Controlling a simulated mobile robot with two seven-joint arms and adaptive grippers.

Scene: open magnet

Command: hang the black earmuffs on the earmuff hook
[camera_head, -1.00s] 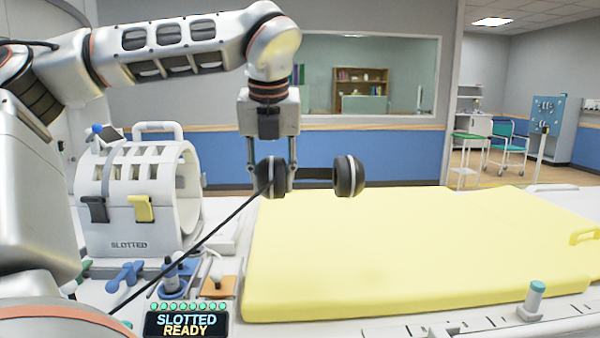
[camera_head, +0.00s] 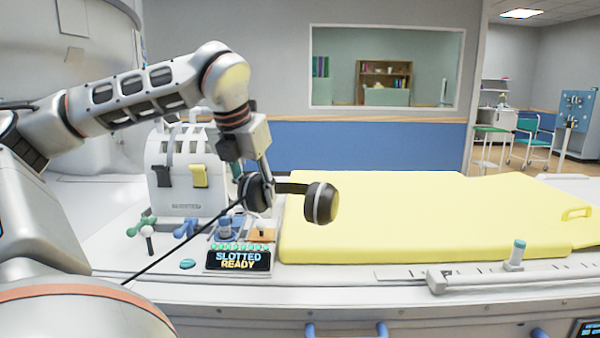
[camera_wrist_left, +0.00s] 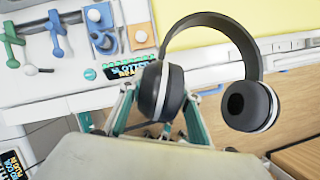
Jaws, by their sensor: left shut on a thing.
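The black earmuffs (camera_head: 321,203) hang in the air over the table's front part, before the yellow pad. Two dark round cups with pale rings are joined by a dark band, and a thin black cable runs down left from the near cup. My left gripper (camera_head: 257,188) is shut on the left cup. In the left wrist view the earmuffs (camera_wrist_left: 258,106) show the band arching up and the other cup free at the right, with the left gripper (camera_wrist_left: 158,112) fingers on both sides of the held cup. I cannot make out the earmuff hook. My right gripper is out of view.
A yellow pad (camera_head: 400,225) covers the table's right part. Left of it stand a white slotted coil (camera_head: 185,190), small blue and green parts, and a display (camera_head: 238,261) reading "SLOTTED READY". A rail with a grey-teal knob (camera_head: 516,255) runs along the front. Blue handles (camera_head: 383,331) are below.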

